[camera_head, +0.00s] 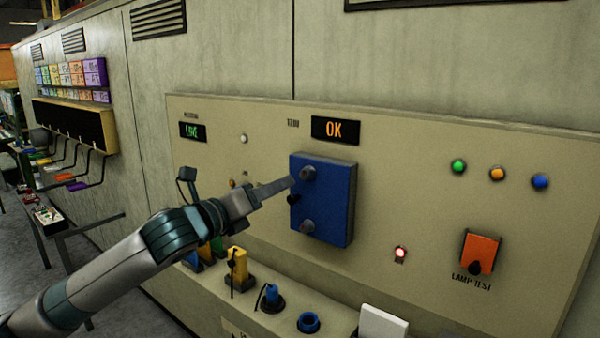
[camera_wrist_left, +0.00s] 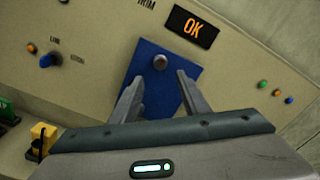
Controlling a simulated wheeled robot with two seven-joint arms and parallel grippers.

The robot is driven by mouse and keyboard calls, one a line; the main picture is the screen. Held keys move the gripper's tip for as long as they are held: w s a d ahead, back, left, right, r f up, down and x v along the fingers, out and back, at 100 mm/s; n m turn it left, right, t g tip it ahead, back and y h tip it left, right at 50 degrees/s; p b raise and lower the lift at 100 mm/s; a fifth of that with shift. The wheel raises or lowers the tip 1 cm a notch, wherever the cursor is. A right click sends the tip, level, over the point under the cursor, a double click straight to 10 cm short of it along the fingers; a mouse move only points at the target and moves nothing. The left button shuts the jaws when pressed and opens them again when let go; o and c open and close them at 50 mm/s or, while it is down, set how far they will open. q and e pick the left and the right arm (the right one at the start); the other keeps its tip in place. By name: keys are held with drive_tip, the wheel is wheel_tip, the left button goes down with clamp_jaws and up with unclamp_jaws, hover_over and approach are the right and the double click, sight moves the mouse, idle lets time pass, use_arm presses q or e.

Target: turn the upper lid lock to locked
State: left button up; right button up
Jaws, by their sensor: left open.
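A blue lid box (camera_head: 338,207) is mounted on the beige panel, with one round dark lock knob near its top (camera_head: 308,173) and another near its bottom (camera_head: 307,227). My left gripper (camera_head: 290,183) reaches in from the left, its fingertips close to the upper knob. In the left wrist view, the open fingers (camera_wrist_left: 160,85) point at the blue lid (camera_wrist_left: 148,57), and the upper lock knob (camera_wrist_left: 159,62) shows ahead, between and beyond the fingertips. Contact with the knob cannot be told. The lower knob is hidden there. My right gripper is not in view.
The panel (camera_head: 400,180) has an orange OK display (camera_head: 334,130) above the box and a red light (camera_head: 400,253) at its lower right. An orange lamp-test cover (camera_head: 480,251) is at right.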

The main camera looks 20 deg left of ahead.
sight(304, 175)
use_arm(q)
drive_tip(key=p+x, duration=0.2)
drive_tip(key=x, duration=0.7)
drive_tip(key=shift+w+d+p, duration=0.1)
drive_tip(key=shift+w+p, duration=0.15)
drive_tip(key=shift+p, duration=0.05)
clamp_jaws()
